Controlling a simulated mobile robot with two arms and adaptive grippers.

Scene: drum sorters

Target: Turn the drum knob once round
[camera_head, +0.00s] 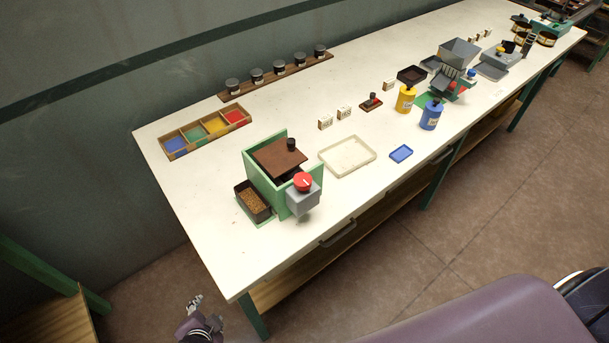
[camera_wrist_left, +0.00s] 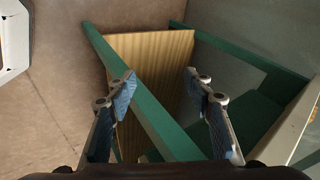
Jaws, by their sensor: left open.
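The drum sorter (camera_head: 267,181) is a green box with a brown lid, standing near the front left of the white table. Its red knob (camera_head: 303,181) sits on a grey block at the front right side of the box, with a pale mark on it. My left gripper (camera_head: 196,302) is low at the bottom of the head view, off the table's front left corner, well apart from the knob. In the left wrist view its two fingers (camera_wrist_left: 160,78) are spread with nothing between them. My right gripper does not show.
A black tray of brown grains (camera_head: 252,200) stands left of the sorter. A cream tray (camera_head: 347,168) lies to its right, with a blue dish (camera_head: 401,154) beyond. A four-colour compartment box (camera_head: 165,143) is behind. A green-framed wooden stand (camera_wrist_left: 150,50) is below my left gripper.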

